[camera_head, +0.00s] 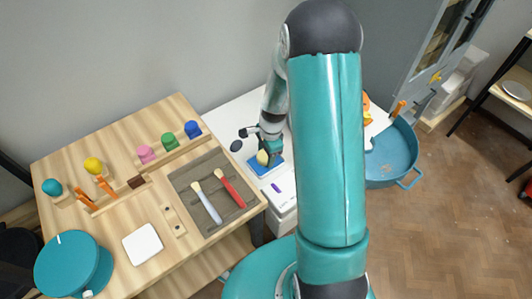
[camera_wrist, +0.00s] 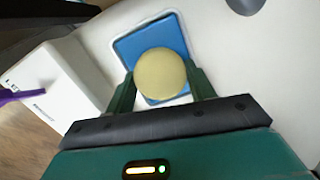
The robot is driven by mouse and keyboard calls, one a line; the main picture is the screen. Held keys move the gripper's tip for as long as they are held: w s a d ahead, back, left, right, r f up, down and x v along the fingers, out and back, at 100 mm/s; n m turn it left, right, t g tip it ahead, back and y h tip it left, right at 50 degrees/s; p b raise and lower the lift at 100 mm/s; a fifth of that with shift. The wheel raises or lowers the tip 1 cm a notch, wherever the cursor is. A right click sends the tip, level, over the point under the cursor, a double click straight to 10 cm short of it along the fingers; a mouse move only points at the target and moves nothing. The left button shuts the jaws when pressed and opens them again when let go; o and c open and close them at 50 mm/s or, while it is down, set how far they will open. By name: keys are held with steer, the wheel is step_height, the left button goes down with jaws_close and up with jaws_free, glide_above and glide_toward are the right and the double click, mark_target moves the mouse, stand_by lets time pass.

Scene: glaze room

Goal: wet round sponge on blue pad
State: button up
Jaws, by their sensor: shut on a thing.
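The round sponge (camera_wrist: 160,74) is pale yellow and sits between the two fingers of my gripper (camera_wrist: 160,90) in the wrist view. My gripper is shut on it. The blue pad (camera_wrist: 128,46) lies on a white surface directly behind the sponge in that view; whether the sponge touches it I cannot tell. In the head view the sponge (camera_head: 262,157) shows small at my gripper (camera_head: 266,154), over the blue pad (camera_head: 258,168). My arm hides much of the white table there.
A white box (camera_wrist: 55,80) with a purple object (camera_wrist: 22,93) stands beside the pad. The wooden table (camera_head: 110,135) holds a grey tray (camera_head: 186,178) with two brushes and several coloured knobs. A teal basin (camera_head: 392,160) stands right of my arm.

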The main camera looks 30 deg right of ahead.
steer(key=shift+f, duration=0.5)
stand_by(1.2)
steer(key=shift+r, duration=3.55)
steer(key=shift+r, duration=0.1)
